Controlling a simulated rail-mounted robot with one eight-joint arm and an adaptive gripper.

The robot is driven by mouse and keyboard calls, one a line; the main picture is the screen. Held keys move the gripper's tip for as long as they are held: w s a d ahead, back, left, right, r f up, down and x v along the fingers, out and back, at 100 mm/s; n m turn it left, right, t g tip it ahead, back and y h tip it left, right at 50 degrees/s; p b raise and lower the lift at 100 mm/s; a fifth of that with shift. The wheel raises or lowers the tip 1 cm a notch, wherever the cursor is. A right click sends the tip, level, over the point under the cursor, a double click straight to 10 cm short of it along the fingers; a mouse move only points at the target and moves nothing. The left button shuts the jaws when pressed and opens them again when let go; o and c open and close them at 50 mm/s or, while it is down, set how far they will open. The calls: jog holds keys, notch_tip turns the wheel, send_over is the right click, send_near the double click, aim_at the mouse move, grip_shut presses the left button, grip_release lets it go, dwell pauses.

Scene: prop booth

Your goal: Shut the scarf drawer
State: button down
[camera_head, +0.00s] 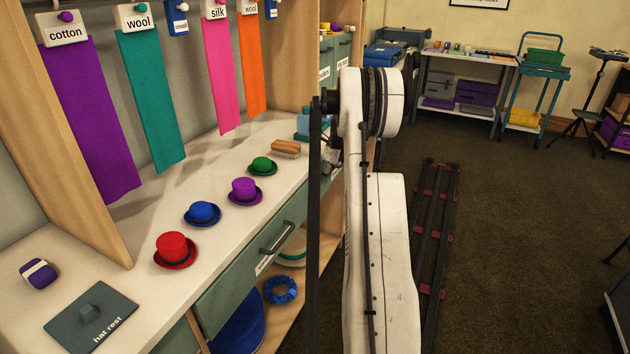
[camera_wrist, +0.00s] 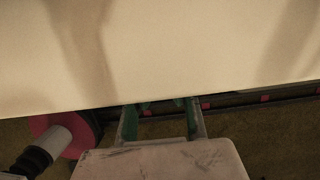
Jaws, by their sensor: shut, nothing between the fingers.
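A grey-green drawer front (camera_head: 238,281) sits under the counter's front edge, with a dark bar handle (camera_head: 277,238) and a small white label too small to read. I cannot tell whether it is the scarf drawer or how far it stands out. My white arm covers the right end of the counter front. In the head view my gripper is mostly hidden behind the arm. In the wrist view my gripper (camera_wrist: 162,104) is shut and empty, its teal fingertips at the lower edge of a cream surface (camera_wrist: 170,50). I cannot tell whether they touch it.
On the counter (camera_head: 215,172) stand red (camera_head: 174,249), blue (camera_head: 202,213), purple (camera_head: 245,190) and green (camera_head: 263,166) hats. Scarves hang above. A blue scrunchie (camera_head: 281,290) lies on the shelf below. The dark floor to the right has free room beside the rail (camera_head: 437,225).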

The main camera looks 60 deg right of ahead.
jog(key=shift+w+r, duration=0.1)
jog(key=shift+w, duration=0.25)
jog(key=shift+s, duration=0.1)
jog(key=s+d+r+p, duration=0.1)
jog(key=s+r, duration=0.5)
jog(key=r, duration=0.3)
jog(key=shift+s+d+r+p, duration=0.15)
jog(key=shift+s+r+p, duration=0.15)
jog(key=shift+s, duration=0.1)
